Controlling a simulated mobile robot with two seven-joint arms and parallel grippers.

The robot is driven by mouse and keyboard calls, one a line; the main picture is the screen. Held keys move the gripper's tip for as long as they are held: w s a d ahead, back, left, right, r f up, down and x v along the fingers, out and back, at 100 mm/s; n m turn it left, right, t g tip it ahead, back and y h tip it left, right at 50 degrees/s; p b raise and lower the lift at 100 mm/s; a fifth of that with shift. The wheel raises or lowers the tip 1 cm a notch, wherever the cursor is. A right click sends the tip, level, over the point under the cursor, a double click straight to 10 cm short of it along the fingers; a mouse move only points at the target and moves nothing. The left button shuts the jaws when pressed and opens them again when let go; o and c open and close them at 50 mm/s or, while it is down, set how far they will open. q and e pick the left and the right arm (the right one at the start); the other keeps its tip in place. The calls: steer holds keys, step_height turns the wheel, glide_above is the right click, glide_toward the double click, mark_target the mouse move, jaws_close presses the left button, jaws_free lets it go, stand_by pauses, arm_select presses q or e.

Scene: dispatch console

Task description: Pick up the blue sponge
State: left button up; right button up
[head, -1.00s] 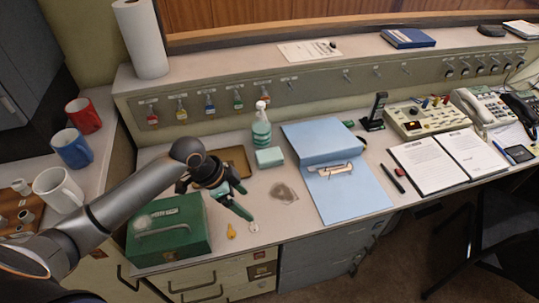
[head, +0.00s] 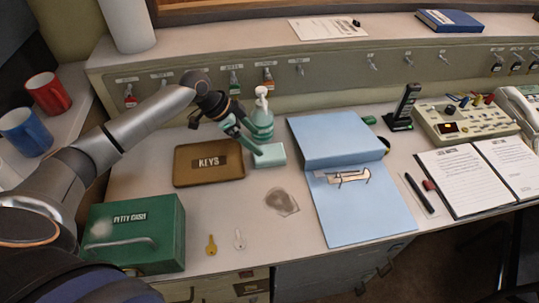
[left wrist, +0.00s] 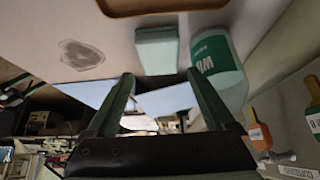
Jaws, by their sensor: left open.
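The sponge (head: 269,156) is a pale blue-green block lying on the desk, in front of the pump bottle (head: 263,122). In the left wrist view the sponge (left wrist: 157,48) shows beyond the fingertips, lined up with the gap between them. My left gripper (head: 256,143) is open and empty, with its green fingers just above and beside the sponge in the head view. I cannot tell whether a finger touches it. In the left wrist view the left gripper (left wrist: 160,76) has its fingers spread wide. My right gripper is not in view.
The bottle (left wrist: 214,65) stands close by the sponge. A brown KEYS tray (head: 184,178) lies to the left, a green cash box (head: 120,240) at front left. A blue folder (head: 365,210) lies to the right. Two keys and a stain lie in front; desk there is mostly clear.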

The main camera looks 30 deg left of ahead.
mark_target(270, 152)
arm_select(q)
steer(key=x, duration=0.6)
steer(key=shift+d+f, duration=0.1)
steer(key=shift+f, duration=0.2)
steer(key=shift+c, duration=0.2)
steer(key=c, duration=0.9)
steer(key=shift+r, duration=0.15)
steer(key=shift+c, duration=0.2)
steer(key=shift+r, duration=0.3)
steer(key=r, duration=0.3)
steer(key=shift+s, duration=0.3)
steer(key=s+d+r+p, duration=0.1)
steer(key=s+d+r, duration=0.3)
steer(key=s+r, duration=0.5)
steer(key=s, duration=0.4)
